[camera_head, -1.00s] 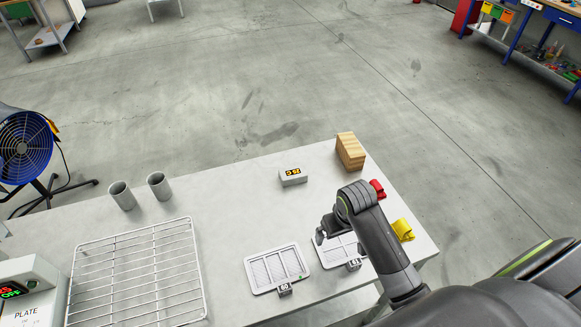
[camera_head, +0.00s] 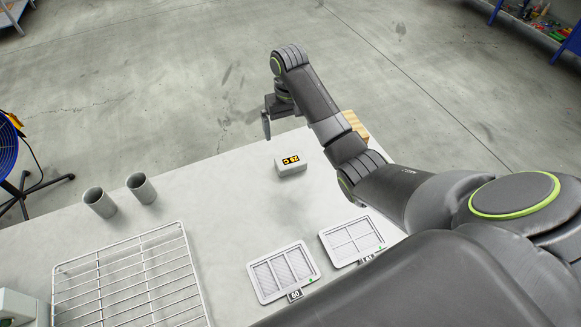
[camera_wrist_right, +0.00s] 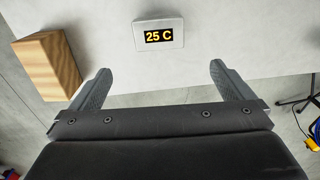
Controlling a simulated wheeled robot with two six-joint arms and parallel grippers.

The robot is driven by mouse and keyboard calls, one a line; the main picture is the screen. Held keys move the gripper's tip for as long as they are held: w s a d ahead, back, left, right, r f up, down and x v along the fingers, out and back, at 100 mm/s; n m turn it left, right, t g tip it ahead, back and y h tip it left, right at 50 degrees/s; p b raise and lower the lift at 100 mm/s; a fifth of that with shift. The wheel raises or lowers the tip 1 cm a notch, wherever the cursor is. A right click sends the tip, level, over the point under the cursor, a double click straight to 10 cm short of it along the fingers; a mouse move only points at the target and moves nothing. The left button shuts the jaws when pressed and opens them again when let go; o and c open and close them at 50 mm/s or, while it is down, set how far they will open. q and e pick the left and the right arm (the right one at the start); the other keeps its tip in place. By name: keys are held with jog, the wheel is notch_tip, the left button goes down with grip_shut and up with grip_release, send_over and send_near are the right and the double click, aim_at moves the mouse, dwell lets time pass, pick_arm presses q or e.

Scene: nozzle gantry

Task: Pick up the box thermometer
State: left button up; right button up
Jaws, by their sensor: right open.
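The box thermometer (camera_head: 291,164) is a small white box with a dark display and orange digits. It stands near the far edge of the table in the head view. In the right wrist view the thermometer (camera_wrist_right: 159,35) reads "25 C" and lies ahead of the fingers, between their lines. My right gripper (camera_head: 267,122) is beyond the table's far edge, past the thermometer. In the right wrist view the right gripper (camera_wrist_right: 155,84) is open and empty, its fingers wide apart and not touching the box. My left gripper is not in view.
A wooden block (camera_head: 355,124) stands beside the thermometer, partly hidden by my right arm. Two grey cups (camera_head: 121,196) and a wire rack (camera_head: 128,280) are on the left. Two framed trays (camera_head: 283,273) (camera_head: 352,241) lie nearer. The table (camera_head: 215,205) is clear left of the thermometer.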

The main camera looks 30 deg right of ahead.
notch_tip(320, 180, down, 3)
send_over(291, 160)
jog(key=f, duration=0.5)
jog(key=shift+w+a+f, duration=0.1)
jog(key=shift+w+f, duration=0.1)
jog(key=shift+w, duration=0.15)
jog(key=f, duration=0.1)
jog(key=f+p, duration=0.1)
jog(key=f, duration=0.1)
jog(key=f+p, duration=0.1)
jog(key=f, duration=0.1)
jog(key=shift+s, duration=0.4)
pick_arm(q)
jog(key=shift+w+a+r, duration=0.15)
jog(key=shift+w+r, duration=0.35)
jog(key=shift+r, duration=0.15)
pick_arm(e)
jog(key=shift+f, duration=0.45)
jog(key=shift+w, duration=0.1)
jog(key=c, duration=0.9)
jog(key=shift+c, duration=0.9)
jog(key=shift+r, duration=0.2)
